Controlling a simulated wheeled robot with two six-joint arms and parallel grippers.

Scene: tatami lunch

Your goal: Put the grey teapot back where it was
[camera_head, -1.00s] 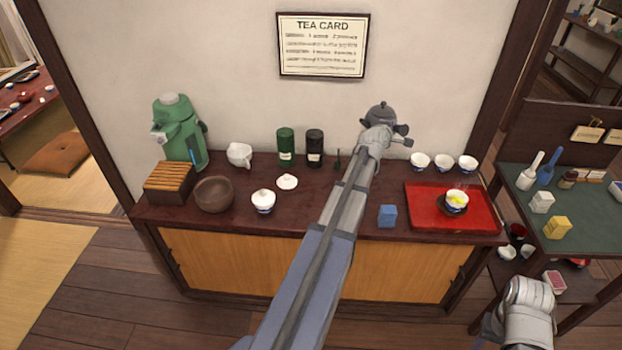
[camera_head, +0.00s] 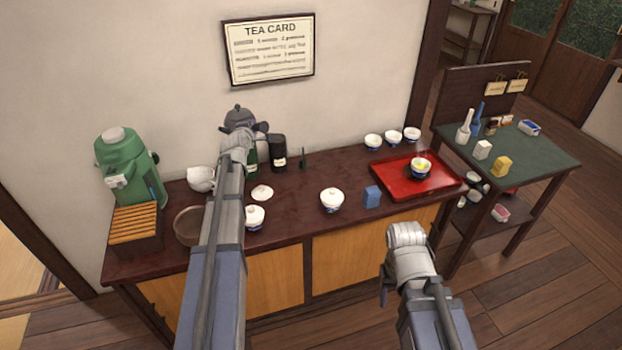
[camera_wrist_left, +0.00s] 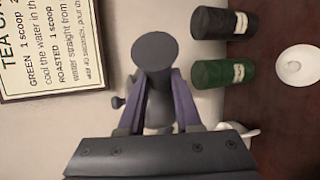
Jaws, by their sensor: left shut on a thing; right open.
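The grey teapot (camera_head: 240,118) is held up above the back of the dark counter (camera_head: 300,208), in front of the wall. My left gripper (camera_head: 238,133) is shut on it; in the left wrist view, the jaws (camera_wrist_left: 158,105) close around its dark grey handle (camera_wrist_left: 155,55). The teapot is clear of the counter, and its body is mostly hidden in the wrist view. My right gripper (camera_head: 385,285) is open and empty in front of the counter, its fingers barely visible.
A green tin (camera_wrist_left: 222,74) and a black tin (camera_head: 278,153) stand at the back, below and beside the teapot.

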